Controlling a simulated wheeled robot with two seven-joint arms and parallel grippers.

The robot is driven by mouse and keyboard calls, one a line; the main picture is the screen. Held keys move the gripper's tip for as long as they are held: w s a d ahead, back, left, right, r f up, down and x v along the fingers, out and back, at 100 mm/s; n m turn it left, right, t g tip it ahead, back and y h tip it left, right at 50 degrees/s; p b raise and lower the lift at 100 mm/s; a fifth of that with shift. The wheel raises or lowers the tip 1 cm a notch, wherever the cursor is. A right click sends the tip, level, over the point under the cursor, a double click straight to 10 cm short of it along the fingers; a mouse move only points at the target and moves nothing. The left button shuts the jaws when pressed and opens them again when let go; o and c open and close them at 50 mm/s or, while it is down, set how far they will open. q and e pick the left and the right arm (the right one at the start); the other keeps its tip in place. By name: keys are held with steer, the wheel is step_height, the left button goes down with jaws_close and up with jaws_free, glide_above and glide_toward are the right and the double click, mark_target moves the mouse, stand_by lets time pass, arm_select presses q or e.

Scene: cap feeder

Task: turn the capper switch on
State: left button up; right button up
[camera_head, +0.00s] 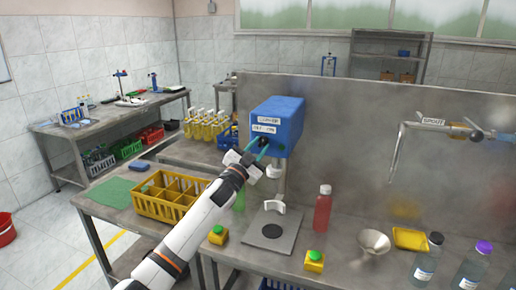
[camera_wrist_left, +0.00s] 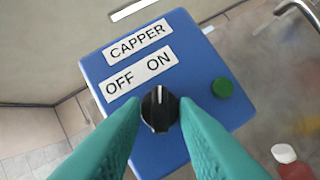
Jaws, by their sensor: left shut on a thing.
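The blue capper box (camera_head: 277,125) is fixed on the grey back panel, with its labelled face toward my left arm. In the left wrist view its face (camera_wrist_left: 205,65) carries a CAPPER label, an OFF and ON label (camera_wrist_left: 139,74), a green button (camera_wrist_left: 222,87) and the black switch knob (camera_wrist_left: 157,101). The knob's white mark points up in the picture, toward the word ON. My left gripper (camera_head: 259,148) has its teal fingers on either side of the knob, shut on it; they also show in the left wrist view (camera_wrist_left: 160,118). My right gripper is out of view.
Below the capper stands a grey plate with a dark disc (camera_head: 272,231). A red bottle (camera_head: 322,209), a funnel (camera_head: 373,241) and a yellow tray (camera_head: 411,239) stand to the right.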

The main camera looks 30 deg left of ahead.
arm_select(q)
steer(key=o, duration=0.6)
steer(key=shift+o, duration=0.2)
steer(key=shift+s+f, duration=0.3)
steer(key=shift+s, duration=0.15)
steer(key=b+v, duration=0.3)
steer(key=v, duration=0.8)
steer(key=shift+b, duration=0.35)
steer(key=shift+a, duration=0.1)
